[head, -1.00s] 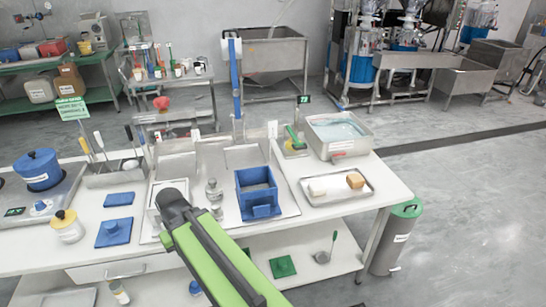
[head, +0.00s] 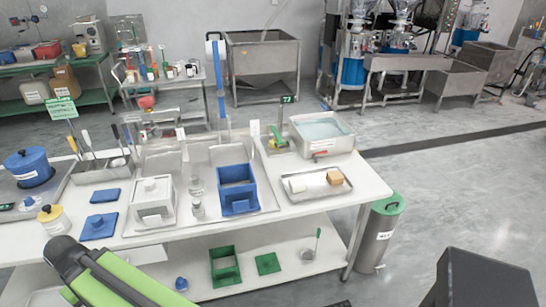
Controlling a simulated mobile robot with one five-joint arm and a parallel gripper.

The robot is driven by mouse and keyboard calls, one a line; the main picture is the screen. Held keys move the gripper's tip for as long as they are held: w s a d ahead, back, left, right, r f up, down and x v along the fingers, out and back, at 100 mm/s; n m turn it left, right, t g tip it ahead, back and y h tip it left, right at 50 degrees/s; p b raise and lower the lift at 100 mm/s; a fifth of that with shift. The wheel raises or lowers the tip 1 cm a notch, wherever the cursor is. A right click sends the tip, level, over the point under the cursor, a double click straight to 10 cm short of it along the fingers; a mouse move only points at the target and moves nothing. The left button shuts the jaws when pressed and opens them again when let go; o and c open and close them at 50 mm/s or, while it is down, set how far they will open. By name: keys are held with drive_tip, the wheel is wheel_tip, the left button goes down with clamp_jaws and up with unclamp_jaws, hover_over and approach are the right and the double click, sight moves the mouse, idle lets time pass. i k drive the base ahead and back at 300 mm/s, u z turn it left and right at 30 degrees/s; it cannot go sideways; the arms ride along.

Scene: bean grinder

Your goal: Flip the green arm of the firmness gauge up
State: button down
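A small green piece (head: 278,137) leans on a low holder at the back right of the bench, left of the steel basin. It may be the green arm of the firmness gauge, but it is too small to be sure. My own green and black arm link crosses the lower left of the head view. My gripper's fingers do not show, so its opening and distance from the green piece cannot be told.
The white bench (head: 345,205) carries a blue box (head: 237,190), a white box-like device (head: 152,203), a steel basin (head: 322,135) and a tray (head: 318,186). A grey bin with a green lid (head: 385,215) stands at its right end.

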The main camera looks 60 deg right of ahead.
sight(280, 142)
drive_tip(key=u, duration=0.05)
drive_tip(key=k, duration=1.3)
drive_tip(key=z, duration=0.45)
drive_tip(key=i, duration=0.9)
drive_tip(key=z, duration=0.05)
